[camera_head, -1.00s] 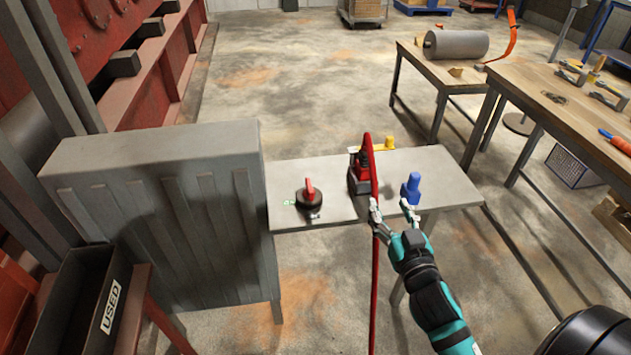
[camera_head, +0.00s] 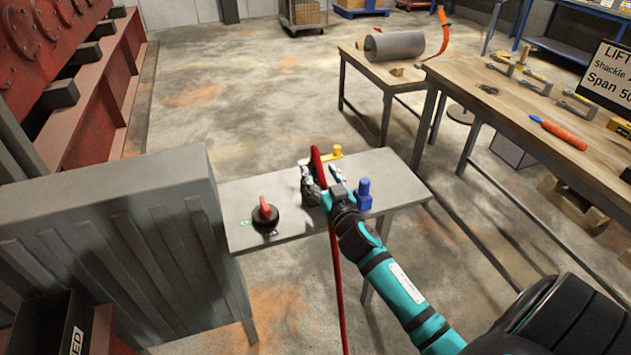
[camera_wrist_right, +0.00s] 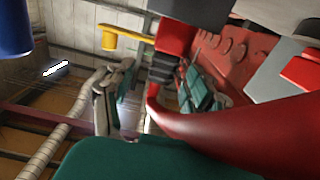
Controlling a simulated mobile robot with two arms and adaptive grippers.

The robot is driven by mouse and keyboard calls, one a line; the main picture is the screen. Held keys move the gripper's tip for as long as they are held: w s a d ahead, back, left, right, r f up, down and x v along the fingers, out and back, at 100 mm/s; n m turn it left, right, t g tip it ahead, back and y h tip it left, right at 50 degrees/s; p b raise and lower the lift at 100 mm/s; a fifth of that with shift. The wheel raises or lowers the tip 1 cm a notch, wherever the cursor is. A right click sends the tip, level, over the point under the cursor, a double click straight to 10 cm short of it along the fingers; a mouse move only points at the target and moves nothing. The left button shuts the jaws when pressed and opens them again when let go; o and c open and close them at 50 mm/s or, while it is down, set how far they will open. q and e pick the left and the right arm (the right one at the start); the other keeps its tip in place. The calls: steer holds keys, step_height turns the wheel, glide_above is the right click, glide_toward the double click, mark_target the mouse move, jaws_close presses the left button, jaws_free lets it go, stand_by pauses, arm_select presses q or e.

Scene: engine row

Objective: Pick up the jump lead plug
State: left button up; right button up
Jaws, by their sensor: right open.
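The red jump lead plug (camera_head: 317,165) stands on the small grey shelf (camera_head: 240,195), with its red cable (camera_head: 336,270) hanging down over the front edge. My right gripper (camera_head: 325,192) is open at the plug and hides its lower part in the head view. In the right wrist view the red plug (camera_wrist_right: 176,36) with its dark ribbed neck shows between the two fingers of the right gripper (camera_wrist_right: 150,95). I cannot tell whether either finger touches it. My left gripper is not in view.
On the shelf, a blue knob (camera_head: 363,193) stands close right of my gripper, a yellow handle (camera_head: 325,154) lies behind, and a red-and-black rotary switch (camera_head: 265,214) sits left. A grey ribbed cabinet (camera_head: 110,230) adjoins the shelf. A wooden workbench (camera_head: 560,150) with tools is at right.

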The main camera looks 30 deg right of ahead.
mark_target(318, 171)
steer(key=x, duration=0.3)
steer(key=shift+w, duration=0.35)
steer(key=shift+s, duration=0.1)
steer(key=shift+c, duration=1.1)
jaws_close()
steer(key=shift+r, duration=0.15)
